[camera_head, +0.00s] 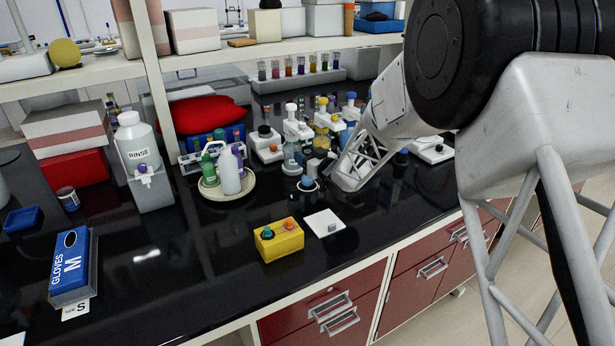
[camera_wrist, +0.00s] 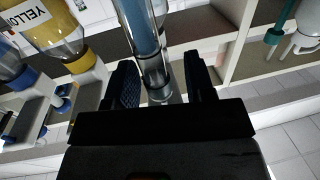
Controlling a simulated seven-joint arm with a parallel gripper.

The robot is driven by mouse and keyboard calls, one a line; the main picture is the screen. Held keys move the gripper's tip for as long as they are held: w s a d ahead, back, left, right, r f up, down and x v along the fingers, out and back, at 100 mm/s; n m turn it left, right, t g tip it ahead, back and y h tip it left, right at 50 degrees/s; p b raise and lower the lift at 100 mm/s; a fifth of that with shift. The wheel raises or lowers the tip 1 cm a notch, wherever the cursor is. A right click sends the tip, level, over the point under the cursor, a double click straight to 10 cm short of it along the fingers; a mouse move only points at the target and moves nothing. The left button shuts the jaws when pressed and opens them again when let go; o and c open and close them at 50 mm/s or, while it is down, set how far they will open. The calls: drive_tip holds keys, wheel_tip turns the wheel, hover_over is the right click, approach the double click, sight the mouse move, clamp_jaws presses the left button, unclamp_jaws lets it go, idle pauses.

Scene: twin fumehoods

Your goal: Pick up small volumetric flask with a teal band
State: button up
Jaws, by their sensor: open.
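My gripper (camera_head: 318,163) is low over the black bench, close to a group of glassware and bottle stands, and partly hidden by my arm. In the wrist view my gripper (camera_wrist: 160,84) is open, with a dark finger on each side of a clear glass vessel (camera_wrist: 153,65) with blue in it. I cannot tell whether the fingers touch it. A clear glass vessel (camera_head: 291,156) stands just left of my gripper in the head view. No teal band can be made out clearly on either, so I cannot say which is the small volumetric flask.
A round tray (camera_head: 214,193) of wash bottles stands left of my gripper. A yellow block (camera_head: 280,246) and a white plate (camera_head: 322,228) lie in front.

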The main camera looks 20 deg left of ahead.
idle(0.3)
clamp_jaws()
idle(0.4)
drive_tip(key=shift+r, duration=0.8)
drive_tip(key=v, duration=4.5)
